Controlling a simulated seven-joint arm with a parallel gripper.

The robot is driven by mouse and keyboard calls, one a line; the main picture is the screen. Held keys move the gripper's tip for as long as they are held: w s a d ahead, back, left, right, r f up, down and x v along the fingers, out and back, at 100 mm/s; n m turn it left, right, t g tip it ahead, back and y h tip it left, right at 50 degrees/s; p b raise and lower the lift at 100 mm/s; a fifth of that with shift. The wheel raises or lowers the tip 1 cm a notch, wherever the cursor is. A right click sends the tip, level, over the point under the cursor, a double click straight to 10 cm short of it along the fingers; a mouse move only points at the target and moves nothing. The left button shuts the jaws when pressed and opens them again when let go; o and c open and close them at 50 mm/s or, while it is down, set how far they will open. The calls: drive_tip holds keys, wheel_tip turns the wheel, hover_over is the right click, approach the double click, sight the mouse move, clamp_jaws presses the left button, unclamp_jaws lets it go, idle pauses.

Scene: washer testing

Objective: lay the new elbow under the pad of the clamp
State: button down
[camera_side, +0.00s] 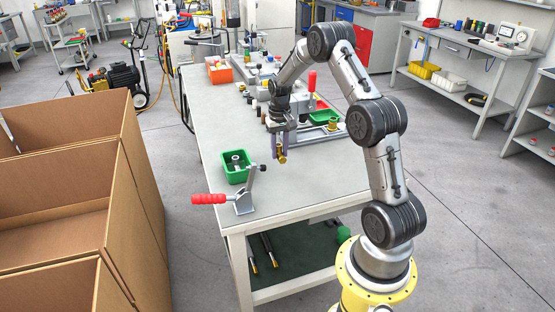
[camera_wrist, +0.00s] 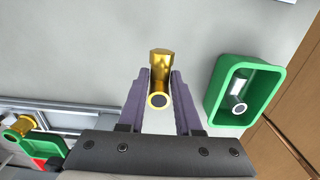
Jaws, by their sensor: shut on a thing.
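My gripper (camera_side: 280,156) is shut on a brass elbow (camera_side: 283,160) and holds it above the grey table. In the wrist view the elbow (camera_wrist: 160,70) sits between the two purple fingers (camera_wrist: 160,85), its round open end facing the camera. A toggle clamp (camera_side: 243,202) with a red handle (camera_side: 208,199) stands at the table's near left corner. Its handle lies out to the left and its arm stands raised, with a dark tip (camera_side: 261,168). The gripper is right of and behind this clamp, apart from it. The clamp does not show in the wrist view.
A green bin (camera_side: 228,178) with a grey fitting stands just behind the clamp; it also shows in the wrist view (camera_wrist: 214,95). A second green tray (camera_side: 318,116) with a brass part is farther back, near a rail fixture and an upright red handle (camera_side: 312,80). The near right tabletop is clear.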

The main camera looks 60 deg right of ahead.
sight(277, 168)
drive_tip(key=shift+w+d+f, duration=0.4)
drive_tip(key=shift+w+f, duration=0.05)
drive_tip(key=shift+f, duration=0.2)
drive_tip(key=shift+w+d+f, duration=0.1)
drive_tip(key=shift+f, duration=0.7)
drive_tip(key=shift+w+d+f, duration=0.1)
drive_tip(key=shift+f, duration=0.7)
drive_tip(key=shift+f, duration=0.2)
drive_tip(key=c, duration=0.6)
unclamp_jaws()
